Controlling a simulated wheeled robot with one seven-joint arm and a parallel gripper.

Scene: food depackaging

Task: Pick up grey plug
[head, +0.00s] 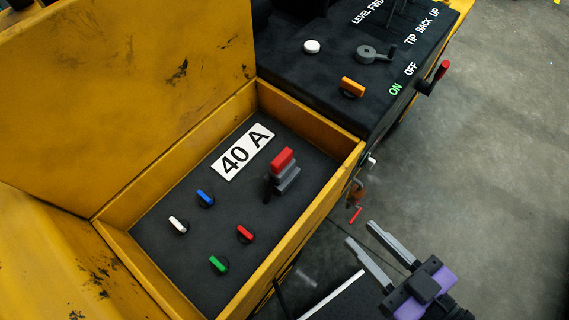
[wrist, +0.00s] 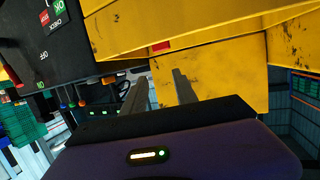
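A grey block (head: 289,181), likely the grey plug, sits in the open yellow box, with a red block (head: 281,159) directly above it and a dark part at its left. I cannot tell whether these pieces are joined. My gripper (head: 360,233) is open and empty, outside the box to its lower right, with its fingers pointing up and left toward the box wall. In the wrist view, my gripper (wrist: 161,77) shows its two fingers apart, facing yellow panels. The grey block cannot be made out there.
The yellow box (head: 313,213) has raised walls and a tall lid. Inside are a "40 A" label (head: 243,151) and blue, white, red and green knobs. A black control panel (head: 325,75) with an orange knob (head: 352,87) stands behind. Grey floor lies open at right.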

